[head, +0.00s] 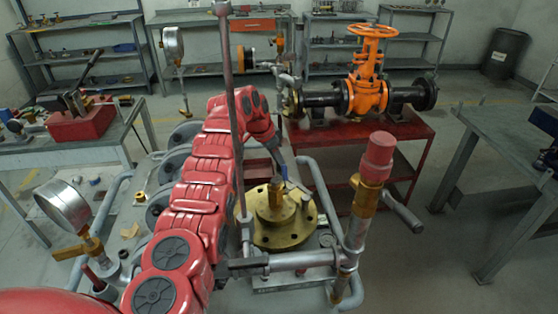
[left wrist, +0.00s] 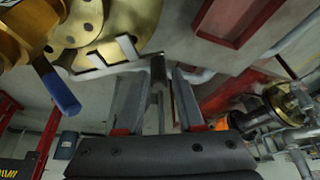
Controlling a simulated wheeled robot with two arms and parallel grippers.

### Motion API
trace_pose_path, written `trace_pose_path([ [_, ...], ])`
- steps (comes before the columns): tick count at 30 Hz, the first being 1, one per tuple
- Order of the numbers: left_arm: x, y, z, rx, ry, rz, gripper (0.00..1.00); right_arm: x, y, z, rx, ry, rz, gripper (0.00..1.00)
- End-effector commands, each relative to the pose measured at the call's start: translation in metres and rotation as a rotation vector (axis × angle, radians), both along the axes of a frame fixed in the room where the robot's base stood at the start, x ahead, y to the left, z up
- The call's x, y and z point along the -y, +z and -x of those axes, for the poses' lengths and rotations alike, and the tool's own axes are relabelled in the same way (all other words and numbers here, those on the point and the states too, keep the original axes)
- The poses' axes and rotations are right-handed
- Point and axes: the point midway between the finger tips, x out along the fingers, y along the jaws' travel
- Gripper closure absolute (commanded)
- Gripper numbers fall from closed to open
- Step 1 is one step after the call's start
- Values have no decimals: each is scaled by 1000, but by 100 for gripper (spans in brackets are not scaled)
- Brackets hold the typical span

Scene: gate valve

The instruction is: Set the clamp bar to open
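A grey horizontal bar (head: 300,260) runs in front of the brass flange (head: 285,232) to an upright post with a red cap (head: 377,155); I cannot tell for certain whether this is the clamp bar. My left gripper (head: 276,152) points down over the flange in the head view, small and partly hidden by my red arm. In the left wrist view its two grey fingers (left wrist: 157,105) stand apart, with a grey bar end (left wrist: 158,72) showing in the gap. I cannot see contact with it. A blue handle (left wrist: 60,92) is left of the fingers. My right gripper is not in view.
A tall thin rod (head: 228,90) stands close by my left arm. An orange gate valve (head: 367,85) sits on a red table (head: 410,140) behind. A pressure gauge (head: 64,207) is at left. A grey lever (head: 402,213) juts right of the post. The floor at lower right is clear.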

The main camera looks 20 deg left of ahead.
Motion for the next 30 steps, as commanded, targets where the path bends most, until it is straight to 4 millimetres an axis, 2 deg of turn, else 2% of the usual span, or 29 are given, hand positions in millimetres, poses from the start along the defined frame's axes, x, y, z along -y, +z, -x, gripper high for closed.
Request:
trace_pose_path([
  [7, -1, 5, 1, 1, 0, 1, 63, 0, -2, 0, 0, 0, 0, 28],
  [11, -6, 21, 5, 7, 1, -1, 63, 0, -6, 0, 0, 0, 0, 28],
  [22, -28, 111, 36, 4, 0, -1, 63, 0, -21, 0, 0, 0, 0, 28],
  [28, -36, 146, 46, 3, 1, -1, 63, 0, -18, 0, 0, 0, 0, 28],
  [30, -39, 153, 49, 1, 1, 0, 63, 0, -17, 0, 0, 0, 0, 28],
])
